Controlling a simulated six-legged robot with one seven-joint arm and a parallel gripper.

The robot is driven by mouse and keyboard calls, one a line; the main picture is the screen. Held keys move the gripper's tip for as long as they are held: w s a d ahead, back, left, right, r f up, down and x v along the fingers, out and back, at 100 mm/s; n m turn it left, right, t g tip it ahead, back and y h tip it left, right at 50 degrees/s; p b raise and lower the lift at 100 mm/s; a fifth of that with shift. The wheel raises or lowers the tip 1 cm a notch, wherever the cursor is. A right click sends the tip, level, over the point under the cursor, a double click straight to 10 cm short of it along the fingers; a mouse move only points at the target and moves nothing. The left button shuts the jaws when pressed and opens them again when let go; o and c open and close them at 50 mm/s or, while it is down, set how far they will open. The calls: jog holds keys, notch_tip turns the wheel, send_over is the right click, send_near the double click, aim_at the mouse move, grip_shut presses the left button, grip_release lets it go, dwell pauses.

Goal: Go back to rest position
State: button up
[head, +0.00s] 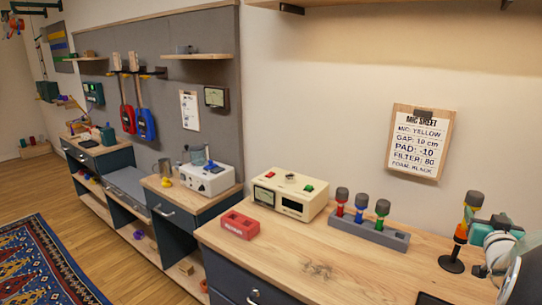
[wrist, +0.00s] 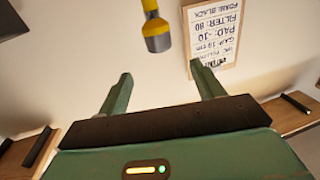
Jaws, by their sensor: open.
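My gripper (wrist: 161,70) is open, with its two green fingers apart and nothing between them. In the wrist view a microphone with a grey head and yellow body (wrist: 157,34) is beyond the fingertips, apart from them. The head view shows the yellow-banded microphone (head: 472,208) upright on a black and orange stand (head: 452,263) at the right of the wooden bench. Part of my arm shows at the right edge of the head view, close to this stand; the fingers cannot be made out clearly there.
A grey rack (head: 366,234) holds red, blue and green microphones. A cream device (head: 290,194) and a red block (head: 240,225) stand left of it. A mic sheet (head: 419,142) hangs on the wall.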

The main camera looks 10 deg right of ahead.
jog(key=w+a+n+g+y, duration=0.1)
jog(key=w+a+g+y, duration=0.1)
jog(key=a, duration=1)
jog(key=w+a+n+g+y, duration=0.1)
jog(key=w+a+y, duration=0.1)
jog(key=a, duration=1)
jog(key=s+a+f+n+g+y, duration=0.2)
jog(key=s+a, duration=0.6)
jog(key=a, duration=0.5)
jog(key=s+a+f+n+g+y, duration=0.3)
jog(key=s+a, duration=0.5)
jog(key=a, duration=0.5)
jog(key=shift+s+f+g+y, duration=0.3)
jog(key=shift+g+y, duration=0.1)
jog(key=shift+y, duration=0.5)
jog(key=shift+w+a, duration=0.1)
